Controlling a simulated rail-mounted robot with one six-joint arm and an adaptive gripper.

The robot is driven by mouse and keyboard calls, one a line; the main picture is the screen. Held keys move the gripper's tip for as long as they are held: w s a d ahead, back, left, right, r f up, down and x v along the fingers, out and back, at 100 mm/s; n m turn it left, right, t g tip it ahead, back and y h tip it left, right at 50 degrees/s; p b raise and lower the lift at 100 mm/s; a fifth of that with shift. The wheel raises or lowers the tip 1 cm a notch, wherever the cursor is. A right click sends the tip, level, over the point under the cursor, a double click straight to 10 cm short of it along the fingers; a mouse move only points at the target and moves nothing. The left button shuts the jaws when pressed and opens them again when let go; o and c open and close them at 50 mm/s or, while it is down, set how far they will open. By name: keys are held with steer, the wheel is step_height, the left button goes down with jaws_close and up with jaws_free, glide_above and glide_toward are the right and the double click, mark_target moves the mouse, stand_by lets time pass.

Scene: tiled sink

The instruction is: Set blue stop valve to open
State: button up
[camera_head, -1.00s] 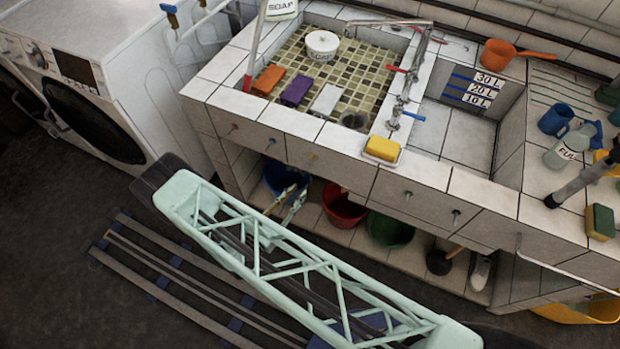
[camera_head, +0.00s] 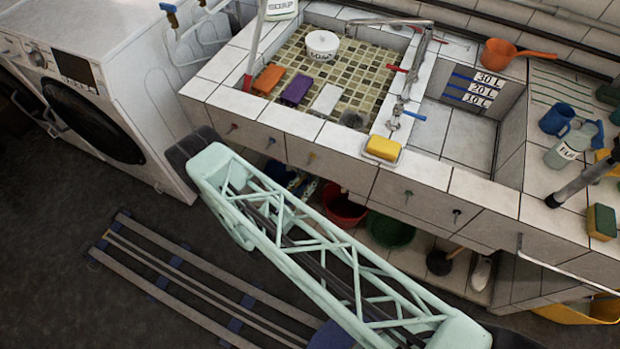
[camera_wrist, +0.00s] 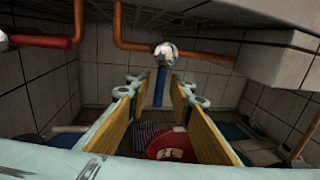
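The blue stop valve handle (camera_wrist: 160,88) hangs straight down from a pale round valve body (camera_wrist: 165,54) on an orange pipe, under the sink in the wrist view. My gripper (camera_wrist: 158,92) is open, its two yellow-padded fingers pointing toward the valve. The blue handle shows in the gap between the fingertips, with nothing gripped. I cannot tell whether the handle is level in depth with the fingertips. In the head view, my gripper is mostly hidden behind my mint arm and the sink front.
A red valve handle (camera_wrist: 42,41) lies horizontal at the left. Orange pipe (camera_wrist: 118,25) runs above and beside the blue valve. A pale block (camera_wrist: 283,62) juts in at upper right. A red bucket (camera_wrist: 172,146) stands below. The head view shows a green bucket (camera_head: 390,231) on the shelf.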

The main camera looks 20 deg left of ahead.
steer(key=shift+w+d, duration=0.1)
steer(key=shift+w, duration=0.15)
steer(key=shift+c, duration=0.7)
jaws_close()
